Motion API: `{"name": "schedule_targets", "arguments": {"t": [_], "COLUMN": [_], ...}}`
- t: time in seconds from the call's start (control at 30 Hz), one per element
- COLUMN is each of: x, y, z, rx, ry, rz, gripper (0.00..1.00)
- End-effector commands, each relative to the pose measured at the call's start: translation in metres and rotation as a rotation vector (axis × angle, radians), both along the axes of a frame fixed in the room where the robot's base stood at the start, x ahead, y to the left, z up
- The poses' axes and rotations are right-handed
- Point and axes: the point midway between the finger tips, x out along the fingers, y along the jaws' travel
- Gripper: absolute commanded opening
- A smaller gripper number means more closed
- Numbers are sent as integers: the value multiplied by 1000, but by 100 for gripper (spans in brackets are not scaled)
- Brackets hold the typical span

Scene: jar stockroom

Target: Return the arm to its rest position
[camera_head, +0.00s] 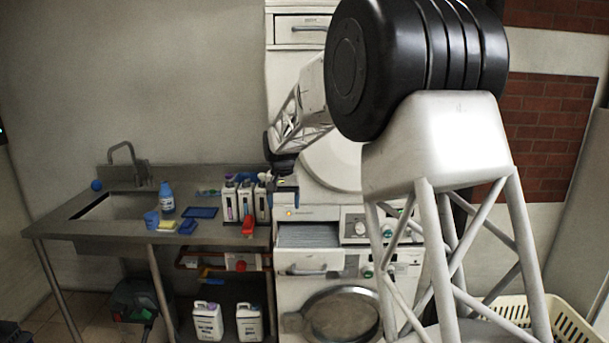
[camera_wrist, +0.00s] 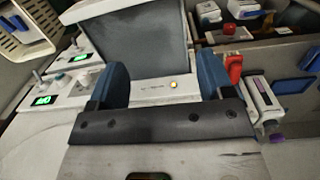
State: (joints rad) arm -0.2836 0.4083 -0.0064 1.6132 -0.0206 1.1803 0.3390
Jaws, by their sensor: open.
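My gripper (camera_head: 286,186) is at the end of my arm, in front of the white machines, beside the right end of the steel counter (camera_head: 85,233). In the wrist view its two blue fingers (camera_wrist: 162,80) are spread apart, with nothing between them. Beyond them are the washing machine's front panel, with a small lit amber light (camera_wrist: 173,86), and the pulled-out drawer (camera_wrist: 130,10) with a grey inside. The drawer also shows in the head view (camera_head: 309,262), below my gripper. My arm hides part of the machines.
Cartons (camera_head: 246,200) and a red clip-like item (camera_head: 247,226) stand at the counter's right end, close to my gripper. A blue bottle (camera_head: 166,197) stands near the sink (camera_head: 112,207). White jugs (camera_head: 208,320) are below. A cream basket (camera_head: 565,322) is at the right.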

Motion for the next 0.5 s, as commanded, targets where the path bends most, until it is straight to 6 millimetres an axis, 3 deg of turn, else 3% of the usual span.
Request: {"name": "schedule_targets", "arguments": {"t": [0.5], "x": [-98], "y": [-75], "z": [56], "rx": [18], "ry": [-54], "rz": [5], "gripper": [74]}}
